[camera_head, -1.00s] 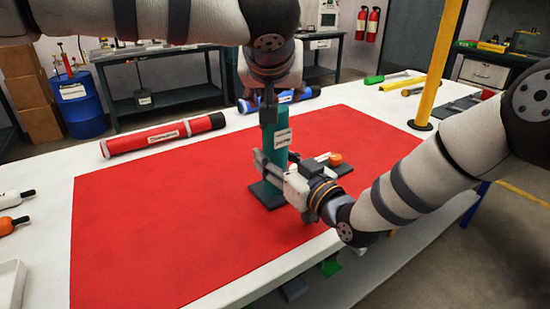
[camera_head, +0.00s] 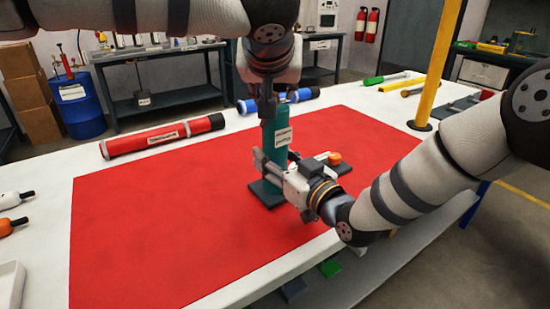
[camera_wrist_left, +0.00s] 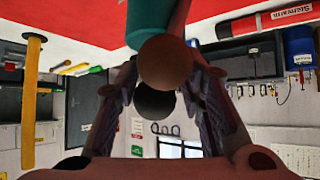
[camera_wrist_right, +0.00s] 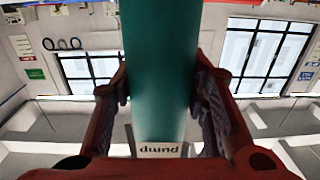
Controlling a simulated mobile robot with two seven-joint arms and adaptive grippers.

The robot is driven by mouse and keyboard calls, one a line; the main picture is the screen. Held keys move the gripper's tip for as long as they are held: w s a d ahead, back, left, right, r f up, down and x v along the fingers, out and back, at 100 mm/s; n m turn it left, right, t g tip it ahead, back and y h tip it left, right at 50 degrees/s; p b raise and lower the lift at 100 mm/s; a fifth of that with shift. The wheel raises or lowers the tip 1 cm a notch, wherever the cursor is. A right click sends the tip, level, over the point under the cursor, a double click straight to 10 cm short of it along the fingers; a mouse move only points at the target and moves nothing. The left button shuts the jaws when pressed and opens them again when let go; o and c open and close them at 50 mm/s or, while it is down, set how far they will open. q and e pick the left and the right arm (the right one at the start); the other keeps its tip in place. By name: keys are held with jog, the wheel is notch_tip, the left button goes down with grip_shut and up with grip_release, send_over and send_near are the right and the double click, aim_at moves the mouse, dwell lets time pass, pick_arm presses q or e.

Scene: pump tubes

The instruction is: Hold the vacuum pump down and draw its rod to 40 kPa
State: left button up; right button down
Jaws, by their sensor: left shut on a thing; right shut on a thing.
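The teal vacuum pump (camera_head: 278,150) stands upright on a dark foot plate (camera_head: 266,192) on the red mat; its label reads "pump" in the right wrist view (camera_wrist_right: 160,75). My right gripper (camera_head: 268,165) is shut around the pump's lower body, a finger on each side. My left gripper (camera_head: 267,108) points down at the pump's top and is shut on the rod's handle. In the left wrist view, a brown rounded knob (camera_wrist_left: 165,62) and a dark ball (camera_wrist_left: 155,101) sit between its fingers. The rod itself is mostly hidden. No pressure reading is legible.
A red tube (camera_head: 163,136) and a blue tube (camera_head: 280,99) lie behind. A yellow post (camera_head: 437,65) rises at the right. The red mat (camera_head: 150,230) is clear at front left.

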pick_arm(q)
jog(key=shift+d+r, duration=0.25)
jog(key=shift+r, duration=0.25)
grip_shut()
pick_arm(e)
jog(key=shift+s+a+f, duration=0.15)
jog(key=shift+f, duration=0.15)
pick_arm(q)
jog(key=shift+r, duration=0.25)
jog(key=shift+a+r, duration=0.1)
jog(key=shift+r, duration=0.1)
jog(key=shift+a+r, duration=0.15)
jog(key=shift+r, duration=1)
jog(key=shift+f, duration=0.35)
jog(key=o, duration=1.2)
grip_release()
pick_arm(e)
jog(key=shift+r, duration=0.1)
